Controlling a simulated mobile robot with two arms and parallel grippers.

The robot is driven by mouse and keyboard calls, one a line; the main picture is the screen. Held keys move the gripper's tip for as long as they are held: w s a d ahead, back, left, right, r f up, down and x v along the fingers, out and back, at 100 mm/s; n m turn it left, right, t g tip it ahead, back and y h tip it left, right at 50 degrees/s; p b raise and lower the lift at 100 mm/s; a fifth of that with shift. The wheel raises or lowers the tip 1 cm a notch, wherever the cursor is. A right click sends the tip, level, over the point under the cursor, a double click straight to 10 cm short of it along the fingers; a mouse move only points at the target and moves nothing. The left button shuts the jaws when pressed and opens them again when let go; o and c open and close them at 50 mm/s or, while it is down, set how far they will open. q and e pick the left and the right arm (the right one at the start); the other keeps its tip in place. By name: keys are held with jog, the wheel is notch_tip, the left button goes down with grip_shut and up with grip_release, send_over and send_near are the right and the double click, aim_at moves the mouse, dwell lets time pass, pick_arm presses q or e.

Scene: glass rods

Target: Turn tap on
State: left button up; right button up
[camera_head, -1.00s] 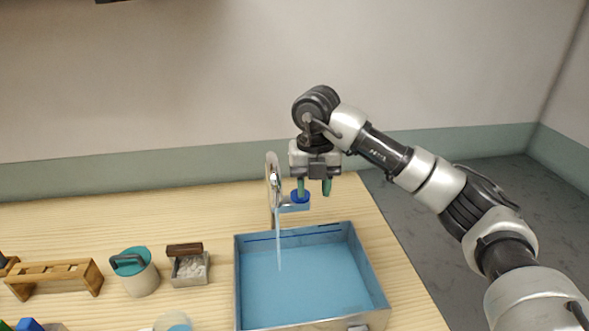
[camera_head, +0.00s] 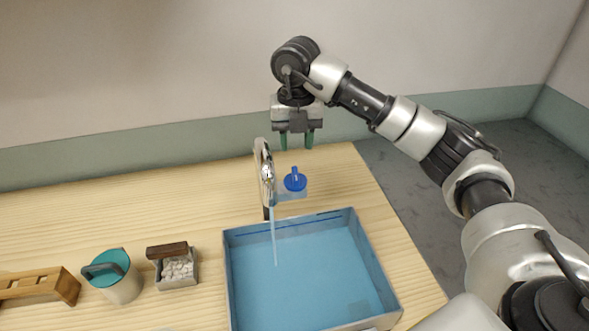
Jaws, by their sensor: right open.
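The tap (camera_head: 264,172) is a curved chrome spout standing at the back edge of the basin, with a blue handle (camera_head: 295,182) on its right side. A thin pale-blue stream of water (camera_head: 274,235) runs from the spout down into the basin. The blue basin (camera_head: 300,270) has grey outer walls. My right gripper (camera_head: 296,142) points down with its green fingers apart and empty, above and behind the blue handle, not touching it. My left gripper is not in view.
Left of the basin stand a small box of white pebbles (camera_head: 179,269) with a brown block on it, a pot with a teal lid (camera_head: 112,276) and a wooden rack (camera_head: 40,287). The wooden table (camera_head: 190,215) is clear behind them. A wall rises behind.

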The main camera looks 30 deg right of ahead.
aim_at(296, 177)
notch_tip(296, 177, down, 10)
jog(key=shift+s+r+p, duration=0.1)
jog(key=shift+p, duration=1.15)
